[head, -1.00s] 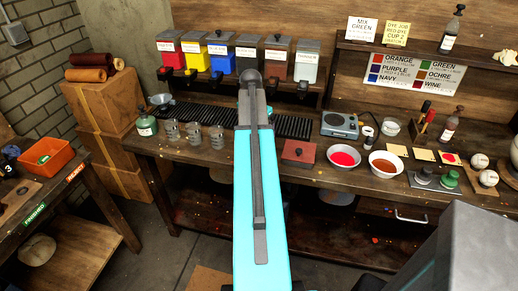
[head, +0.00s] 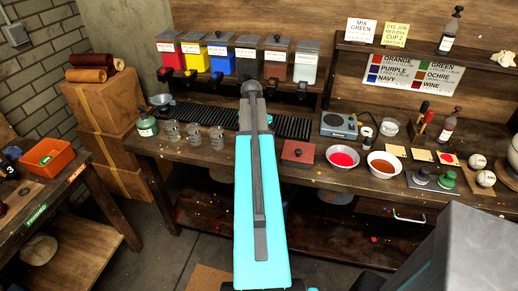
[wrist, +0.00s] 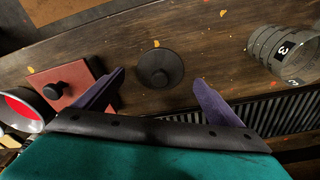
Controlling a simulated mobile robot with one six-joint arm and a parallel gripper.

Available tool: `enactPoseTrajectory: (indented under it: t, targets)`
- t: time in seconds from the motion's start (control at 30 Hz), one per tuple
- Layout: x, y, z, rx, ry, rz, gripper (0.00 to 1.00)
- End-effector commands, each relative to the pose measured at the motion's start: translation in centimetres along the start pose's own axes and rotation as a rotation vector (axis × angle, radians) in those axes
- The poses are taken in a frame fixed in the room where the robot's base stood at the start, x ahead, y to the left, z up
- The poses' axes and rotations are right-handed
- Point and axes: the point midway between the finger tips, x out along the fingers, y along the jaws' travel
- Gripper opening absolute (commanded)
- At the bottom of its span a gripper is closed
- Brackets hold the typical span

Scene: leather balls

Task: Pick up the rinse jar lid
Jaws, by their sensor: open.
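A dark round lid with a small central knob (wrist: 160,68) lies flat on the wooden bench in the wrist view. I take it for the rinse jar lid. In the head view my arm hides this spot. My gripper (wrist: 160,77) is open and empty, with its two purple fingers spread to either side of the lid in the picture. The fingers look apart from the lid; their height above the bench is hard to tell. Several clear glass jars (head: 194,135) stand on the bench, and a numbered one (wrist: 285,52) shows at the right of the wrist view.
A red-brown square box with a black knob (wrist: 72,88) lies close to the left finger; it also shows in the head view (head: 298,154). A black slatted rack (head: 292,127) runs along the bench. Bowls of red (head: 342,157) and orange-brown dye (head: 384,165) stand to the right.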

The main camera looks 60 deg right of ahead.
Motion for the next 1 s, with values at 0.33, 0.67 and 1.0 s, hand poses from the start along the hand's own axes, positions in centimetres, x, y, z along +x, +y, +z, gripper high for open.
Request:
enactPoseTrajectory:
  t: [0.33,0.67,1.0]
  targets:
    - [2.5,0.0,0.0,0.0,0.0,0.0,0.89]
    - [2.7,0.0,0.1,0.0,0.0,0.0,0.89]
    - [2.7,-0.1,0.1,-0.001,0.0,0.0,0.81]
